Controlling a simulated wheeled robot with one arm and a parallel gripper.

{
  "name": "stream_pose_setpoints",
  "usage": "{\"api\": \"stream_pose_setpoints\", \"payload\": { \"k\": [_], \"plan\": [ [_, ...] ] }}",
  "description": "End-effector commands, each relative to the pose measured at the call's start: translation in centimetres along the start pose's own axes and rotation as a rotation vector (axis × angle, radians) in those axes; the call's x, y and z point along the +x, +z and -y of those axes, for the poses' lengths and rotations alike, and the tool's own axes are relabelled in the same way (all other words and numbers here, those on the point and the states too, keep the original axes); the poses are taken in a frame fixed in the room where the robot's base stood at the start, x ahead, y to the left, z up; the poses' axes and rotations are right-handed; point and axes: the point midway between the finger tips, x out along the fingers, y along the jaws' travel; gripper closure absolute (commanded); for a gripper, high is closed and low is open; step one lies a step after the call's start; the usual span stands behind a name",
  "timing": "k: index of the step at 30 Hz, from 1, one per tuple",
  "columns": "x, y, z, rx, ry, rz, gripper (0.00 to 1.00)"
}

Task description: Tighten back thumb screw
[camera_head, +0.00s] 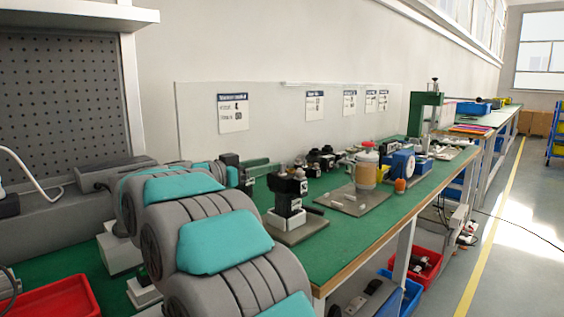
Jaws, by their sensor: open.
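A black and white device (289,200) stands upright on a grey plate (300,229) on the green bench. Two small knobs show on its top, apparently thumb screws. The one at the left (283,169) looks farther back, and the other (299,173) is at the right. How tight they are cannot be told. My grey and teal arm reaches in from the bottom and bends toward the back. My gripper (247,178), small and dark at the arm's end, is open, left of the device and apart from its knobs. Its fingertips are hard to make out.
A second plate (347,198) with a tan and white jar (366,170) stands to the right. Black parts (322,158) sit behind the device. A blue machine (400,164) and a green press (425,115) are farther along. A red bin (52,300) is at lower left.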

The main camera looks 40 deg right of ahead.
Motion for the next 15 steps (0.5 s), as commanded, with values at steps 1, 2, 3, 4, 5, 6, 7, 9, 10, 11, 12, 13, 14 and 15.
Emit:
{"api": "stream_pose_setpoints", "payload": {
  "k": [1, 2, 3, 4, 5, 6, 7, 9, 10, 11, 12, 13, 14, 15],
  "plan": [
    [0.9, 0.0, -0.1, 0.0, 0.005, -0.001, 0.43],
    [1.4, 0.0, -0.1, 0.0, 0.005, -0.001, 0.43],
    [1.9, 0.0, -0.1, 0.0, 0.006, -0.001, 0.43],
    [2.4, 0.0, -0.2, 0.0, 0.007, -0.001, 0.43],
    [2.8, 0.0, -0.2, -0.001, 0.006, -0.001, 0.43],
    [3.3, 0.0, -0.2, 0.0, 0.006, -0.001, 0.43],
    [3.6, 0.0, -0.1, -0.001, 0.005, 0.0, 0.43],
    [4.3, 0.0, -0.1, -0.001, 0.003, 0.0, 0.43],
    [4.5, 0.0, -0.1, -0.001, 0.003, 0.0, 0.43],
    [4.7, 0.0, -0.1, -0.001, 0.003, 0.0, 0.43],
    [4.9, 0.0, -0.1, -0.001, 0.003, 0.0, 0.43],
    [5.0, 0.0, -0.1, -0.001, 0.002, 0.0, 0.43],
    [5.1, 0.0, -0.1, -0.001, 0.002, 0.0, 0.43],
    [5.2, 0.0, -0.1, -0.001, 0.002, 0.0, 0.43]
  ]
}}
